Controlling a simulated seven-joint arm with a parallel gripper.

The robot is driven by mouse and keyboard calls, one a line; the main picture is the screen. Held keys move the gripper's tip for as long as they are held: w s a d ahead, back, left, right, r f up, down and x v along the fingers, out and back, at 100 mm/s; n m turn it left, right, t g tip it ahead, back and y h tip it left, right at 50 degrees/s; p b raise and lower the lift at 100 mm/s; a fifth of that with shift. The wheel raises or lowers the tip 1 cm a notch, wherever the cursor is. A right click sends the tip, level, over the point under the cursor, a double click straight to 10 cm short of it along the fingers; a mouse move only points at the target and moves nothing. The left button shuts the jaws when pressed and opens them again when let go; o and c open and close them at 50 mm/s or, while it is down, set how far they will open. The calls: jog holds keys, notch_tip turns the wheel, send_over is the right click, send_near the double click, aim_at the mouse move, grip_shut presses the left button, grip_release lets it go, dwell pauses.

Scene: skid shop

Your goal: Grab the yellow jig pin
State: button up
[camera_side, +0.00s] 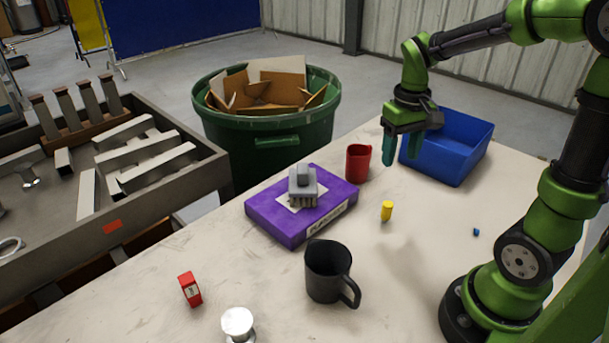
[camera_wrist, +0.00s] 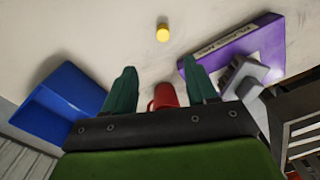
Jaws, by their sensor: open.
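The yellow jig pin (camera_side: 386,211) stands upright on the pale table, in front of the blue bin and right of the purple box. In the wrist view the pin (camera_wrist: 163,33) shows near the top middle, beyond the fingertips. My gripper (camera_side: 403,162) is open and empty, with its fingers pointing down above the table, behind the pin and higher than it. In the wrist view the gripper (camera_wrist: 158,78) has its two teal fingers spread apart, with the pin ahead of the gap between them.
A red mug (camera_side: 358,163) and a blue bin (camera_side: 470,142) stand behind the pin. A purple box (camera_side: 268,222) carries a grey part (camera_side: 303,188). A dark mug (camera_side: 328,272) stands in front. A small blue piece (camera_side: 476,232) lies right. The table around the pin is clear.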

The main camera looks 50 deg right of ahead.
aim_at(388, 203)
jog(key=f, duration=1)
jog(key=shift+s+a+f, duration=0.15)
jog(key=shift+a+f, duration=0.05)
jog(key=shift+f, duration=0.05)
jog(key=shift+w+a+f, duration=0.1)
jog(key=shift+f, duration=1.45)
jog(key=shift+w+f, duration=0.1)
jog(key=shift+f, duration=1.45)
grip_shut()
